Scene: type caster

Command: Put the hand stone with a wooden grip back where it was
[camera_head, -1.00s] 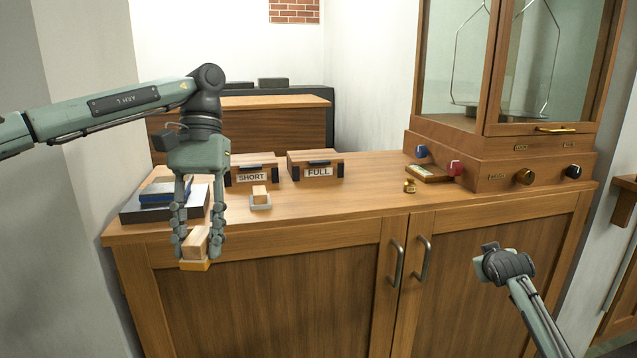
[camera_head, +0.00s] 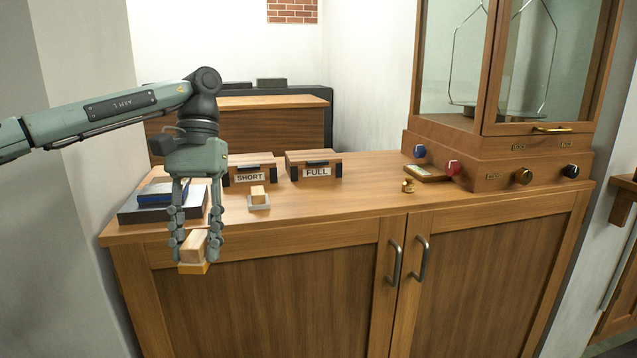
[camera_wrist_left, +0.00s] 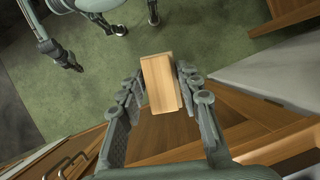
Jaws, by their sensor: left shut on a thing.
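The hand stone with a wooden grip (camera_head: 193,247) is a pale wooden block on an orange-tan base. My left gripper (camera_head: 196,252) is shut on it and holds it just off the front edge of the cabinet top. In the left wrist view the wooden block (camera_wrist_left: 162,84) sits between the two fingers, which press on its sides. A small wooden block (camera_head: 257,192) on a grey base stands on the cabinet top behind and to the right. My right arm is out of the head view; part of it shows small at the upper left of the left wrist view, its jaws unclear.
A blue block (camera_head: 163,192) lies on a dark grey slab (camera_head: 135,214) at the left. Boxes labelled SHORT (camera_head: 249,168) and FULL (camera_head: 314,165) stand behind. A small brass weight (camera_head: 408,186) and a glass-fronted wooden case (camera_head: 484,160) are at the right. The middle of the cabinet top (camera_head: 335,205) is clear.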

